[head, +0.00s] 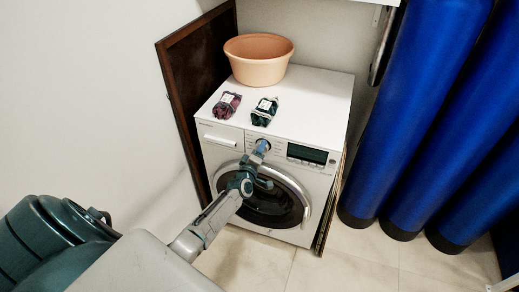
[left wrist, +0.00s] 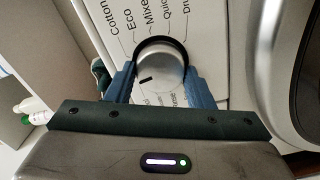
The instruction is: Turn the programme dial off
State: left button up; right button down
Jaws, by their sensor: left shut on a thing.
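The programme dial (left wrist: 160,68) is a round silver knob on the washing machine's white front panel, ringed by printed words such as Cotton, Eco and Mixed. A dark pointer mark on its face sits toward the lower left in the left wrist view. My left gripper (left wrist: 160,88) is shut on the dial, one blue finger on each side. In the head view my left gripper (head: 263,147) reaches the washing machine (head: 225,138) at the panel and hides most of the dial. My right gripper is in neither view.
A peach basin (head: 259,66), a pink-purple packet (head: 226,106) and a dark green packet (head: 264,111) are on the machine's top. The round door (head: 290,207) is below the panel. Tall blue vessels (head: 415,120) stand at the right. A brown board (head: 180,75) stands at the left.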

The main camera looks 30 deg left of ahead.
pick_arm(q)
jog(key=shift+m, duration=0.6)
jog(key=shift+m+p, duration=0.3)
jog(key=o, duration=1)
jog(key=shift+c, duration=0.2)
jog(key=p+v, duration=0.1)
jog(key=v, duration=0.9)
jog(key=shift+s+d+p, duration=0.2)
jog(key=shift+s+p, duration=0.1)
jog(key=shift+s, duration=0.05)
